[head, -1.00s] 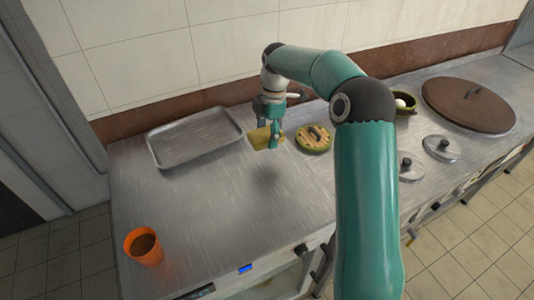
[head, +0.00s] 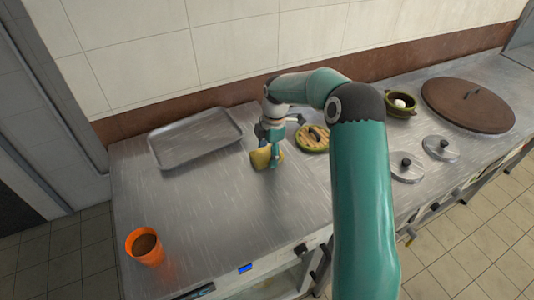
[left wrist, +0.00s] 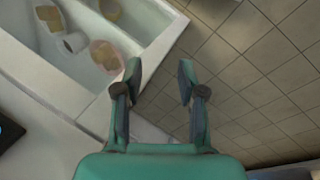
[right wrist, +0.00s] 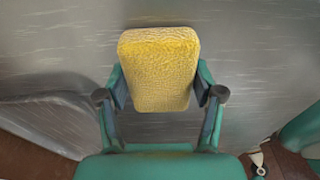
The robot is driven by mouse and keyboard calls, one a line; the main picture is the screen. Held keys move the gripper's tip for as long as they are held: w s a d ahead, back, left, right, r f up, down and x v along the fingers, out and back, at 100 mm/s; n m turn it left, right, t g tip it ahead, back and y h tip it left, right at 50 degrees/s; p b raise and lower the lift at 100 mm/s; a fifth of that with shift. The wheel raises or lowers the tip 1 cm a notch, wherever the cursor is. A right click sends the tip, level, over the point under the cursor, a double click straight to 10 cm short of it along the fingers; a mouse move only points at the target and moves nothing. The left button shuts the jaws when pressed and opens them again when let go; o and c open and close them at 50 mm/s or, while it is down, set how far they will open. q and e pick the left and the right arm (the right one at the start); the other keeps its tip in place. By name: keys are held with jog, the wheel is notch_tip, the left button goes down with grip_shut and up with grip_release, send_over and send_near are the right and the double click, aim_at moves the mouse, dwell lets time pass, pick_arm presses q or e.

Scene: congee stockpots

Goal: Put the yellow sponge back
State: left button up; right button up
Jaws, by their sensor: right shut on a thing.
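The sponge looks a little above the counter; the exact gap is hard to tell. My left gripper (left wrist: 160,85) is open and empty in the left wrist view, above a tiled floor beside a basin. It is not in the head view.
An empty metal tray (head: 155,148) lies left of the sponge. An orange cup (head: 145,248) stands at the front left. A green pot (head: 400,107), metal lids and a large brown lid (head: 468,104) are farther right. The counter's middle is clear.

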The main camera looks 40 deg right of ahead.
jog(key=o, duration=1.1)
notch_tip(320, 180, up, 12)
jog(key=d, duration=0.1)
jog(key=shift+s+d, duration=0.2)
